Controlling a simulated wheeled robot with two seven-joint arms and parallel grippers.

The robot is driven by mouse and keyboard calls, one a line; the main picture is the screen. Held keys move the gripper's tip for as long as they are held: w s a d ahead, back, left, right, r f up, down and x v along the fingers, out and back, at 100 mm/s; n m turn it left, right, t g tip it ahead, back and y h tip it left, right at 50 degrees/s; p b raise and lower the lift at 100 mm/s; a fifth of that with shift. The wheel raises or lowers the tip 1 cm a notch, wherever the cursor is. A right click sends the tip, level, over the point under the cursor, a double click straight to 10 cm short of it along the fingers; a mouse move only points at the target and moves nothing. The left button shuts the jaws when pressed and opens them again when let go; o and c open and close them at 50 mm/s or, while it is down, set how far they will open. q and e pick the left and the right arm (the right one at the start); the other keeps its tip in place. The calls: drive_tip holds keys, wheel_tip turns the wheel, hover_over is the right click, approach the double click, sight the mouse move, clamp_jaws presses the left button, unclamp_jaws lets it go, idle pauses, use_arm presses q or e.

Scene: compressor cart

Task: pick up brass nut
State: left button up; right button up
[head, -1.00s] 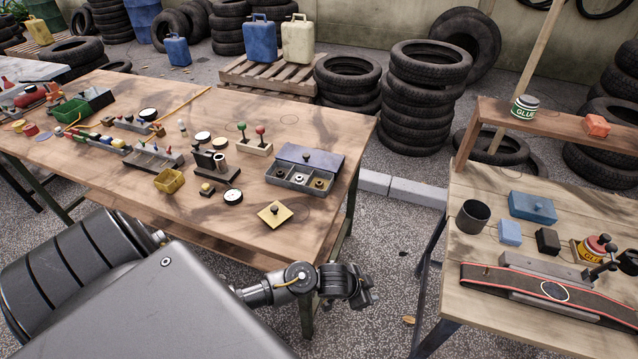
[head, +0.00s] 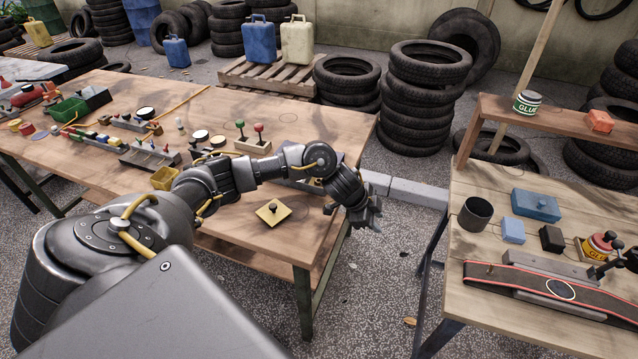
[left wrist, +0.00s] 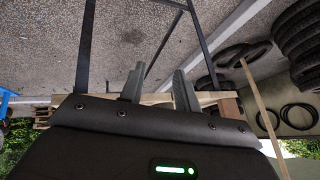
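No brass nut can be made out now. The grey compartment tray (head: 300,185), with small round parts in it a second ago, is mostly hidden behind my left arm at the right end of the long wooden table. My left gripper (head: 369,214) hangs past the table's right edge, to the right of the tray, over the gravel. In the left wrist view its two fingers (left wrist: 158,88) stand apart with nothing between them. My right gripper is not in view.
A yellow plate with a dark knob (head: 273,212) lies in front of the tray. A second wooden bench (head: 476,277) with a belt sander stands on the right, across a gravel gap.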

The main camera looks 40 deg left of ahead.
use_arm(q)
drive_tip(key=w+a+r+n+g+y, duration=0.15)
drive_tip(key=a+r, duration=0.45)
drive_tip(key=a, duration=0.7)
drive_tip(key=n+g, duration=0.1)
drive_tip(key=n, duration=0.3)
approach(318, 180)
drive_tip(key=f, duration=0.1)
drive_tip(key=w+d+f+y, duration=0.1)
drive_tip(key=shift+d+f, duration=0.1)
drive_tip(key=shift+f, duration=0.3)
drive_tip(key=shift+x, duration=2.65)
drive_tip(key=shift+s, duration=0.15)
drive_tip(key=c, duration=0.6)
